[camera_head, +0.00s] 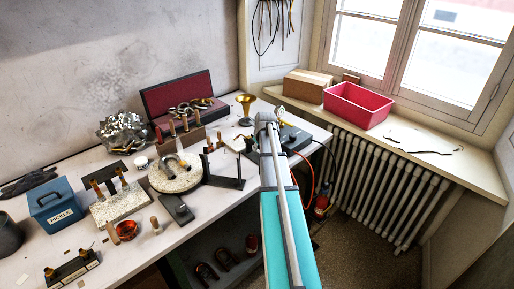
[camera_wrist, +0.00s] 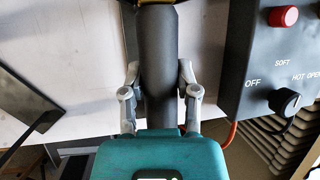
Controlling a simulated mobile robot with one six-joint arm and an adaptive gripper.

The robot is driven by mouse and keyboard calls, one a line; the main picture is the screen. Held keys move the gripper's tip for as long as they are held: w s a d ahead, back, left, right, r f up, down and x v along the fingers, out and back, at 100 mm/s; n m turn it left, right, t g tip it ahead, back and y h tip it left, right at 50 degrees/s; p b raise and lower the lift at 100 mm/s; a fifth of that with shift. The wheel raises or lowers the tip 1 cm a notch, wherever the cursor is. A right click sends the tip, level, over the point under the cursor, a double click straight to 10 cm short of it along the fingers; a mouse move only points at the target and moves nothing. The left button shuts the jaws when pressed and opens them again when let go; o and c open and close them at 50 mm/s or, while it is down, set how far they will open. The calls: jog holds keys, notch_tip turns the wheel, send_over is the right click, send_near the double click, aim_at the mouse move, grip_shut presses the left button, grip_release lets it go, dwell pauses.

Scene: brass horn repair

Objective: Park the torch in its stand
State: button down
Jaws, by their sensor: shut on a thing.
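The torch (camera_wrist: 158,62) shows in the wrist view as a thick dark grey cylinder running up the middle, with a brass-coloured edge at the top of the picture. My gripper (camera_wrist: 158,72) has one finger on each side of it and is shut on it. The torch's nozzle end is out of the wrist view. In the head view my arm covers the gripper and most of what it holds. A black bracket-like frame (camera_head: 226,180) stands left of my arm on the bench; I cannot tell if it is the torch's stand.
A dark control box (camera_wrist: 268,65) with a red button and a knob is close on the right; it also shows in the head view (camera_head: 292,138). An orange hose (camera_head: 310,172) hangs off the bench edge. A round soldering block (camera_head: 168,184), blue pickle box (camera_head: 55,203) and brass parts crowd the left.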

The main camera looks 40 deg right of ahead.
jog(key=shift+c, duration=1.3)
grip_release()
jog(key=shift+o, duration=1.3)
jog(key=shift+r, duration=0.15)
jog(key=shift+r+p, duration=3.9)
jog(key=shift+p, duration=0.15)
